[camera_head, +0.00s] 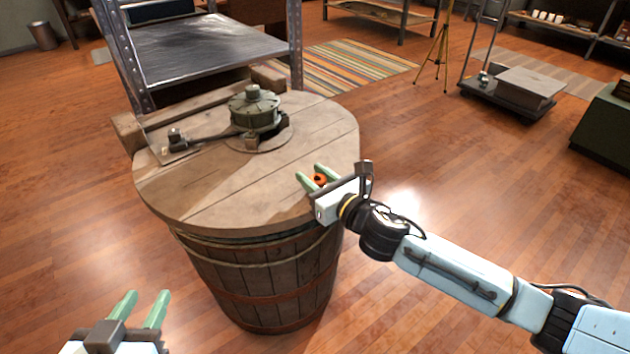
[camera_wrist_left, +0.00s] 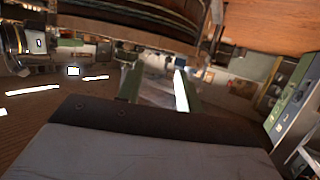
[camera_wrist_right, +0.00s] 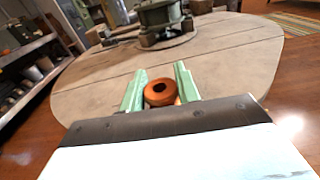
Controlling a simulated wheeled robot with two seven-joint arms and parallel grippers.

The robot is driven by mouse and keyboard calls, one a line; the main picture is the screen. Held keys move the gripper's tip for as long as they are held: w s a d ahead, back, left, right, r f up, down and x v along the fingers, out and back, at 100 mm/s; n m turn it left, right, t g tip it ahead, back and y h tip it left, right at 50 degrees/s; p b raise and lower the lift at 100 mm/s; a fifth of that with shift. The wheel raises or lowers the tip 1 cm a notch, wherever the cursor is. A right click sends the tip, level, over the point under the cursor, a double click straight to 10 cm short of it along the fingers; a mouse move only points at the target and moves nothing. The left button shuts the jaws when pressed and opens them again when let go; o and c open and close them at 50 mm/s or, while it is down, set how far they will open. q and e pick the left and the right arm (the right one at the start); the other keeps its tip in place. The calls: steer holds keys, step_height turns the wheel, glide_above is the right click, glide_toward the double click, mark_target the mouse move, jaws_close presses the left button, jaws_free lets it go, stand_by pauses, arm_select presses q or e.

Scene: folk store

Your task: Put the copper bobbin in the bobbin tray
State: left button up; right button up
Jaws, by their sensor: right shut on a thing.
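The copper bobbin (camera_head: 320,180) is a small orange-brown ring-shaped piece with a dark hole. It sits between the green fingers of my right gripper (camera_head: 310,172), over the right part of the round wooden barrel top. The right wrist view shows the bobbin (camera_wrist_right: 159,92) between both fingers (camera_wrist_right: 160,70); I cannot tell how high it is above the wood. My left gripper (camera_head: 138,304) is open and empty, low at the left of the head view, apart from the barrel. I cannot make out a bobbin tray in any view.
The barrel top (camera_head: 195,195) carries a green metal device (camera_head: 255,108) with an arm at its back; the front is clear. A metal shelf (camera_head: 210,50) stands behind the barrel. A low cart (camera_head: 510,103) and a tripod (camera_head: 436,55) stand further right on open floor.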

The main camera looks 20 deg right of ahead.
steer(key=shift+f, duration=0.1)
stand_by(0.3)
steer(key=shift+f, duration=0.1)
steer(key=o, duration=1)
steer(key=shift+c, duration=0.2)
